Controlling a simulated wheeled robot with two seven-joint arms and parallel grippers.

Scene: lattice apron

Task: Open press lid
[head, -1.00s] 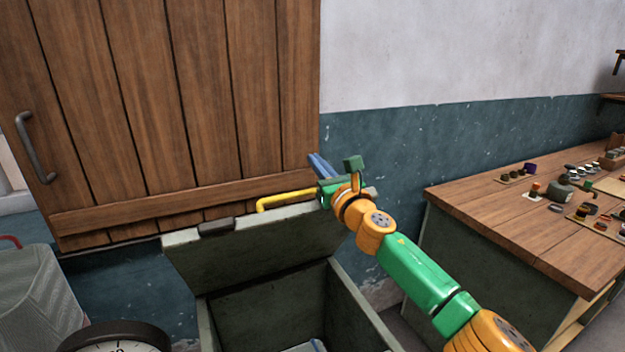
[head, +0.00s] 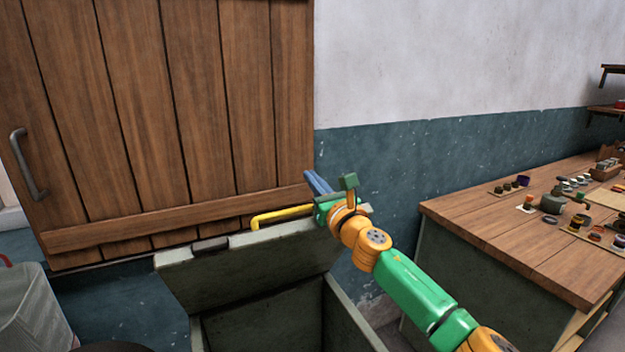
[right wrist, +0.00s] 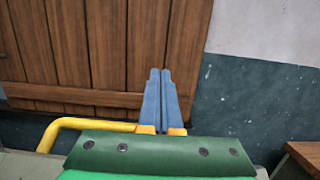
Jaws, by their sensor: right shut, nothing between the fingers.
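The press is a grey-green box whose lid (head: 250,267) stands raised and tilted back towards the wall, with the inside of the box (head: 265,325) showing. A yellow handle (head: 282,215) is at the lid's top edge; a yellow bar (right wrist: 85,123) also shows in the right wrist view. My right gripper (head: 317,182) is above the lid's upper right edge, to the right of the handle. Its blue fingers (right wrist: 160,100) are together with nothing between them. In the head view I cannot tell whether the gripper touches the lid. My left gripper is not in view.
A wooden door (head: 170,110) stands behind the lid. A wooden-topped bench (head: 500,220) with several small items is at the right. A grey container (head: 28,305) is at the lower left. The wall (head: 370,160) right of the gripper is bare.

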